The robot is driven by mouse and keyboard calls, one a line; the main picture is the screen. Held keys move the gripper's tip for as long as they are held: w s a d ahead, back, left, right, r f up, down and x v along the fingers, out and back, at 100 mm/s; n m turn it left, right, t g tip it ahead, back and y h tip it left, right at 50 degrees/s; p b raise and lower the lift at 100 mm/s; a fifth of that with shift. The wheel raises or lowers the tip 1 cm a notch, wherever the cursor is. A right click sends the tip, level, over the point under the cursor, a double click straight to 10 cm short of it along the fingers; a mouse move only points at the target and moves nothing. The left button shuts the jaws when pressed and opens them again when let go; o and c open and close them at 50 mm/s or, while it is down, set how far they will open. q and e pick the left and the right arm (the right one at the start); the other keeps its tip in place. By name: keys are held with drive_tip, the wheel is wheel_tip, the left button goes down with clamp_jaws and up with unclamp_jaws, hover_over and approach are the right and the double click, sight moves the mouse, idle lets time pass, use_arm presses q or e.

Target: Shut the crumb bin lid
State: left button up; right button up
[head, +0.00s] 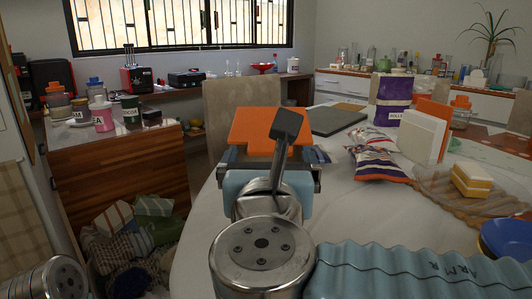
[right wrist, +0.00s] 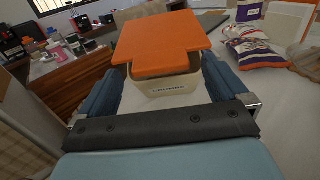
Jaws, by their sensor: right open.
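The crumb bin (right wrist: 165,88) is a small cream box with dark lettering on its front in the right wrist view. Its orange lid (right wrist: 160,42) is a broad plate with a narrower near part, lying over the top of the bin. The lid (head: 258,122) also shows in the head view, partly behind a dark part of my arm. I cannot tell its exact tilt or whether it touches the rim all round. My right gripper (head: 272,153) is open just in front of the bin. Its blue fingers (right wrist: 163,90) are spread to either side of the bin's front. My left gripper is not in view.
The bin stands on a white-topped table (head: 205,240). To the right are a grey board (head: 325,121), snack bags (head: 378,160), a purple packet (head: 392,98), a white box (head: 422,135) and a wooden tray (head: 440,190) with cake (head: 470,180). A chair back (head: 225,100) stands behind.

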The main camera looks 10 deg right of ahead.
drive_tip(key=shift+w+d, duration=0.15)
drive_tip(key=shift+w, duration=1)
drive_tip(key=c, duration=1.5)
drive_tip(key=shift+t, duration=0.8)
drive_tip(key=f+b, duration=0.2)
drive_tip(key=w+f+b, duration=0.1)
drive_tip(key=f+b, duration=0.1)
drive_tip(key=b, duration=0.1)
drive_tip(key=f+b, duration=0.2)
drive_tip(key=shift+w+d+f, duration=0.1)
drive_tip(key=shift+w+d, duration=0.05)
drive_tip(key=shift+w, duration=0.2)
drive_tip(key=shift+w+f+b, duration=0.2)
drive_tip(key=shift+f+b, duration=0.1)
drive_tip(key=shift+r, duration=0.25)
drive_tip(key=o, duration=1.5)
